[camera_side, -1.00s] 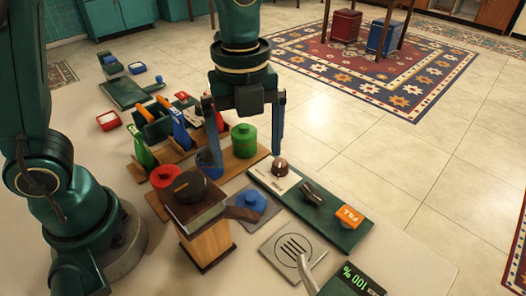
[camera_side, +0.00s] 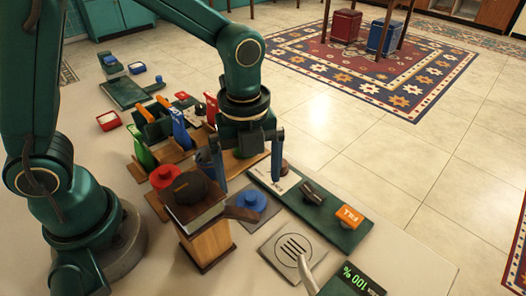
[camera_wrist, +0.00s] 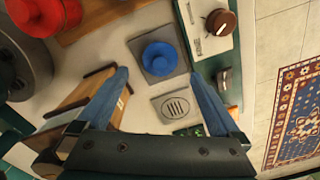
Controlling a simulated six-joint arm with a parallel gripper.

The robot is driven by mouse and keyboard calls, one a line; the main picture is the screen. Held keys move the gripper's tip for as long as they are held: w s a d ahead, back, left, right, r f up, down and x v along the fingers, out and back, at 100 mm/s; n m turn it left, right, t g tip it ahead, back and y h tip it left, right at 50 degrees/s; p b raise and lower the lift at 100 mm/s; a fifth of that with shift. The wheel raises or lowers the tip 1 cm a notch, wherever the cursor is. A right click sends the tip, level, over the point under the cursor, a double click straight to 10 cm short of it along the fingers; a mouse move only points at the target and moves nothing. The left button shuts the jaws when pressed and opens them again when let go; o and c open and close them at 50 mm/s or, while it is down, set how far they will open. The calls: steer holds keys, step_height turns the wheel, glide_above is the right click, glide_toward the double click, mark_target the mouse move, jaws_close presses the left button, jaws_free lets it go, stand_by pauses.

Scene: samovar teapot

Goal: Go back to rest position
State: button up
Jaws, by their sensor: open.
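My gripper (camera_side: 249,168) is open, with its two blue fingers pointing down and apart, and nothing shows between them. In the side view it hangs over the table, behind the wooden box with the dark round lid (camera_side: 191,187). The wrist view also shows my gripper (camera_wrist: 163,82). Beyond its fingers there lies a blue round lid or knob on a grey square plate (camera_wrist: 160,58), and a slotted drain plate (camera_wrist: 174,104). My arm is bent, with its elbow high. The green canister behind my gripper is hidden in the side view.
A green panel (camera_side: 345,235) with a brown knob and an orange switch lies right of my gripper. A red-lidded item (camera_side: 165,178) stands near the box. Open floor lies to the right.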

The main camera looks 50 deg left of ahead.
mark_target(250, 197)
step_height(250, 197, down, 5)
steer(key=shift+f, duration=0.2)
steer(key=shift+r, duration=0.85)
